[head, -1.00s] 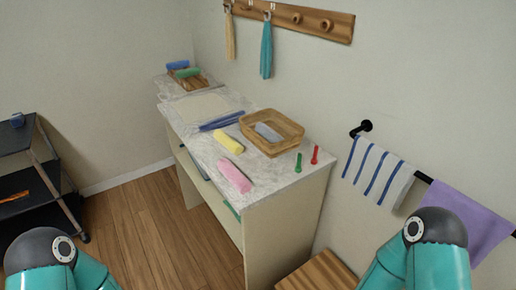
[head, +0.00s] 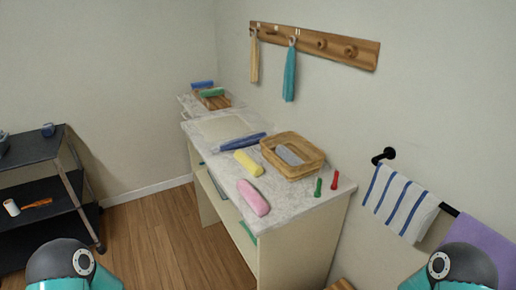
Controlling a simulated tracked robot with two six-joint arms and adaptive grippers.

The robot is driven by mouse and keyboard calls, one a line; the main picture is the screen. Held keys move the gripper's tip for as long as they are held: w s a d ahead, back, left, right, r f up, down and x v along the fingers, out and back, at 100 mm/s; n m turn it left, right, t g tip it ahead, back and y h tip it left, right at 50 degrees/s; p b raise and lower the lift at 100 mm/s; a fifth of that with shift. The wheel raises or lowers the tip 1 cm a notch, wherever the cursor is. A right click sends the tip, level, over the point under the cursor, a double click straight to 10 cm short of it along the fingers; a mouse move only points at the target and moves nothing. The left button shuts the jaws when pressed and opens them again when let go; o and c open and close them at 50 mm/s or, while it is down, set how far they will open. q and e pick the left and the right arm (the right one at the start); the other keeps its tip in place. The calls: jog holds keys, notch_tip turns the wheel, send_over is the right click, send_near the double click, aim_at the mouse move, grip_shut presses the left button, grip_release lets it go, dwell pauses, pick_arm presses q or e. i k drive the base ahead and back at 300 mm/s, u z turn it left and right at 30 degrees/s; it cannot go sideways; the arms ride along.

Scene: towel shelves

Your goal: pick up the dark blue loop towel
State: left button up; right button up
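A long dark blue cloth item (head: 242,142) lies on the marble-topped counter, behind the yellow rolled towel (head: 247,163); I cannot tell whether it is the loop towel. On the wooden peg rail (head: 335,47), a cream loop towel (head: 254,60) and a teal loop towel (head: 290,75) hang from hooks. No dark blue towel hangs there. Both of my arms show only as rounded teal and dark links at the bottom corners. Neither gripper is in view.
The counter (head: 300,200) bears a wicker basket (head: 278,172) with a grey item, a pink roll (head: 253,198) and small green and red items. A dark shelf cart (head: 40,190) stands left. A striped towel (head: 399,203) hangs right. The floor between cart and counter is clear.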

aim_at(247, 141)
jog(key=u, duration=0.35)
jog(key=k, duration=0.25)
jog(key=u, duration=0.85)
jog(key=k, duration=0.95)
jog(key=u, duration=0.95)
jog(key=i, duration=1.95)
jog(key=z, duration=0.85)
jog(key=i, duration=1.25)
jog(key=z, duration=1.25)
jog(key=i, duration=0.65)
jog(key=z, duration=0.3)
jog(key=k, duration=0.45)
